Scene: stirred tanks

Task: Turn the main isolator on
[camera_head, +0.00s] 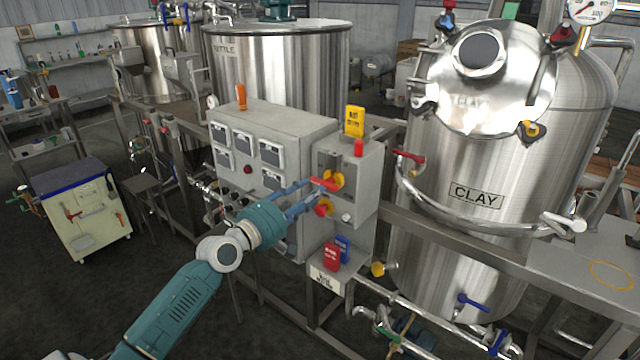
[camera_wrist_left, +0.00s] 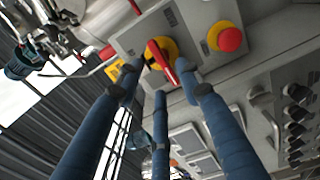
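The main isolator is a red handle on a yellow round plate (camera_head: 333,181), on the front of a grey box (camera_head: 364,187). In the left wrist view the red handle (camera_wrist_left: 158,58) lies slanted across its yellow disc. A red mushroom button on a yellow base (camera_head: 322,209) sits below it and also shows in the wrist view (camera_wrist_left: 228,39). My left gripper (camera_head: 314,192) is at the front of the box. Its blue fingers (camera_wrist_left: 160,76) are spread, with tips on either side of the handle. I cannot tell whether they touch it. My right gripper is not in view.
A wider grey panel with several meters (camera_head: 271,152) adjoins the box on the left. A yellow tag (camera_head: 354,121) and a red padlock (camera_head: 358,148) are on top of the box. Red (camera_head: 331,257) and blue (camera_head: 342,249) items sit below. The CLAY tank (camera_head: 480,220) stands close on the right.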

